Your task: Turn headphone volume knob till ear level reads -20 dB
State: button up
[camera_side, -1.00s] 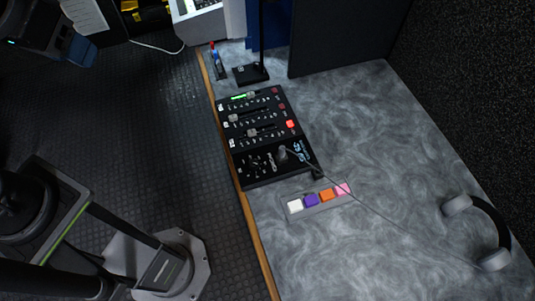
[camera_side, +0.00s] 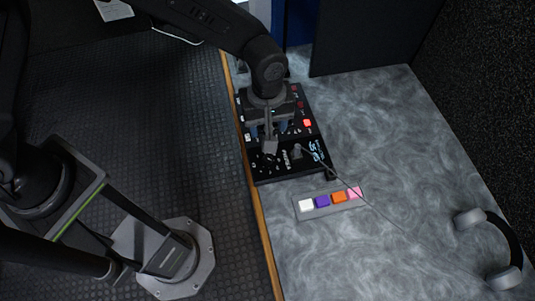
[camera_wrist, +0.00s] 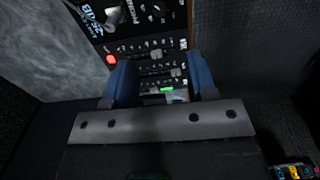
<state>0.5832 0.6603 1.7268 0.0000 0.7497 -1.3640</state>
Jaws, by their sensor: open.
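The headphone volume knob (camera_side: 297,152), a dark grey knob, stands on the lower part of the black mixer panel (camera_side: 272,174). In the wrist view, the knob (camera_wrist: 116,16) is at the upper left. Blue level digits (camera_side: 317,150) glow beside it; in the wrist view they (camera_wrist: 85,14) look like 25 dB, but are slanted and partly cut off. My gripper (camera_side: 270,130) is over the panel's fader section, beside and apart from the knob. In the wrist view, my gripper (camera_wrist: 160,65) shows two blue fingers spread apart, nothing between them but panel beneath.
A strip of coloured buttons (camera_side: 325,211) lies in front of the panel. A dark partition (camera_side: 360,38) stands behind.

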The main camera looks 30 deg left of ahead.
aim_at(268, 158)
notch_tip(268, 158, down, 14)
jog(key=shift+d+f, duration=0.1)
dwell(0.5)
jog(key=c, duration=0.9)
jog(key=shift+m, duration=0.4)
jog(key=m, duration=0.3)
jog(key=shift+m, duration=2.4)
